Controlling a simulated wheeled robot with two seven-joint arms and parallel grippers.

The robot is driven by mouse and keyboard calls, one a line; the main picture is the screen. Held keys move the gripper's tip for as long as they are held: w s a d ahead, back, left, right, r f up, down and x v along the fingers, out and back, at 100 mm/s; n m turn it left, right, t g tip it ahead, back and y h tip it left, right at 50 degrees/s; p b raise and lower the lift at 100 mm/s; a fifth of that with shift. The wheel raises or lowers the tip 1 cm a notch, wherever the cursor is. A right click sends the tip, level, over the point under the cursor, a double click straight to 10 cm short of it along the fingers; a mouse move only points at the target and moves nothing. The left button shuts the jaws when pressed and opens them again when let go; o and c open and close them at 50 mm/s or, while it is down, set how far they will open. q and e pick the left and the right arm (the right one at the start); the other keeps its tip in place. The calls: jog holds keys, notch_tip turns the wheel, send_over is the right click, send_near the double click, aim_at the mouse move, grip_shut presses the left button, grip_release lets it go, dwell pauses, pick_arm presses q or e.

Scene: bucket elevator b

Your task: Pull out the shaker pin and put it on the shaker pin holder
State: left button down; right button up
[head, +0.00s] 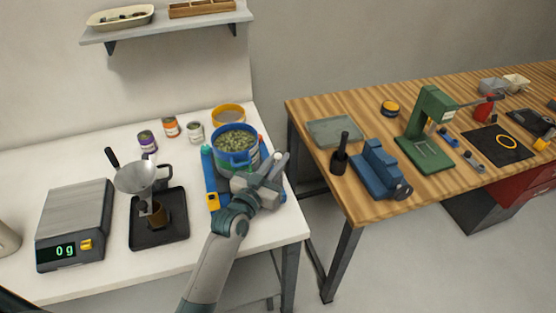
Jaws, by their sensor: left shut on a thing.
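A blue shaker (209,180) stands at the right end of the white table. A blue-rimmed bucket (236,158) of green pieces sits on it. My left gripper (272,168) reaches over the shaker's front right side, close beside the bucket. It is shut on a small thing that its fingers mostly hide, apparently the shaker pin. I cannot tell whether the pin is still in the shaker. The shaker pin holder cannot be made out for certain. My right gripper is not in view.
Left of the shaker are a black tray (145,240) with a funnel (135,178) above it, and a scale (73,222). Several small cans stand behind. A gap separates the white table from the wooden bench (370,208), which holds a blue vise (378,172) and a green press (428,130).

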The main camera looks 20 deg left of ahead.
pick_arm(q)
jog(key=shift+r+p, duration=2.15)
jog(key=shift+r, duration=0.15)
notch_tip(320, 180, up, 2)
jog(key=shift+r+p, duration=0.1)
jog(key=shift+p, duration=0.95)
jog(key=shift+r, duration=0.95)
jog(key=s+a+f+n+y+b, duration=0.1)
jog(key=s+f+b, duration=0.4)
jog(key=s, duration=0.5)
jog(key=s+a+f+n+y+b, duration=0.1)
jog(key=s+f+b, duration=0.4)
jog(key=s+b, duration=0.5)
jog(key=shift+s+f+y+b, duration=0.2)
jog(key=shift+s+y+b, duration=0.1)
jog(key=shift+y, duration=0.4)
